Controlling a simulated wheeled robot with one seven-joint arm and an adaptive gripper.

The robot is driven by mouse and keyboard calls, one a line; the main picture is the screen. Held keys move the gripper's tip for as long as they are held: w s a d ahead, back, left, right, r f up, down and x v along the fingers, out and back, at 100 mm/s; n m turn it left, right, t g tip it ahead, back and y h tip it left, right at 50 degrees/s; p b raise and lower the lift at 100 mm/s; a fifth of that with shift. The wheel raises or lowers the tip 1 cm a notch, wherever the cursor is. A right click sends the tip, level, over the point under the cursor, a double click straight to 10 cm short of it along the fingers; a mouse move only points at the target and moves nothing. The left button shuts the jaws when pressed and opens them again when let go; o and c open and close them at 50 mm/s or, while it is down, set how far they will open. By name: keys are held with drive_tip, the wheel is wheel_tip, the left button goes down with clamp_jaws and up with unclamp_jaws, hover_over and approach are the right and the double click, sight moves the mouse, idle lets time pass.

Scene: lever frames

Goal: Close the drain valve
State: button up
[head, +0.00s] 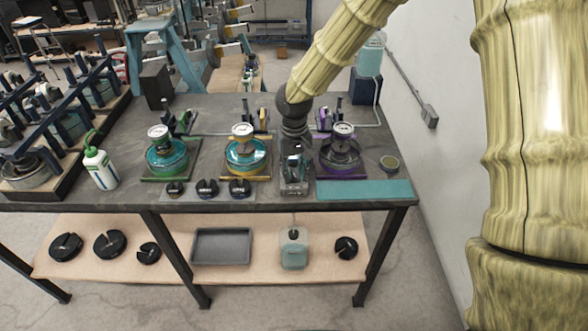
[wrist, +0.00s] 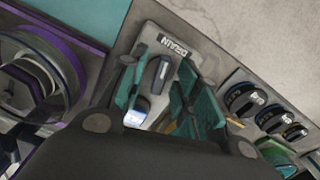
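The drain valve is a small dark lever (wrist: 160,75) on a grey plate labelled "DRAIN" (wrist: 174,46), seen in the wrist view. A bright, shiny rounded part lies at the lever's near end. My gripper (head: 294,160) points down over this plate in the head view, between the yellow and purple stations, and hides most of the lever there. In the wrist view its teal fingers stand on both sides of the lever, spread apart, with plate showing between them. I cannot tell whether either finger touches the lever.
A purple-based station (head: 341,152) is close on the right, a yellow-based one (head: 246,155) on the left, and a green-based one (head: 166,157) farther left. Several dark knobs (head: 207,188) sit along the front. A teal mat (head: 364,190) lies at the right front edge.

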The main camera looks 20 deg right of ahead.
clamp_jaws()
drive_tip(key=shift+n, duration=0.3)
drive_tip(key=n+p, duration=0.2)
drive_tip(key=shift+r+n, duration=0.15)
drive_tip(key=shift+n, duration=0.15)
drive_tip(key=n+p, duration=0.2)
drive_tip(key=n, duration=0.2)
drive_tip(key=n+p, duration=0.1)
drive_tip(key=n, duration=0.3)
drive_tip(key=shift+p, duration=0.3)
drive_tip(key=shift+w+n+p, duration=0.1)
drive_tip(key=shift+n+p, duration=0.65)
drive_tip(key=shift+n, duration=1.15)
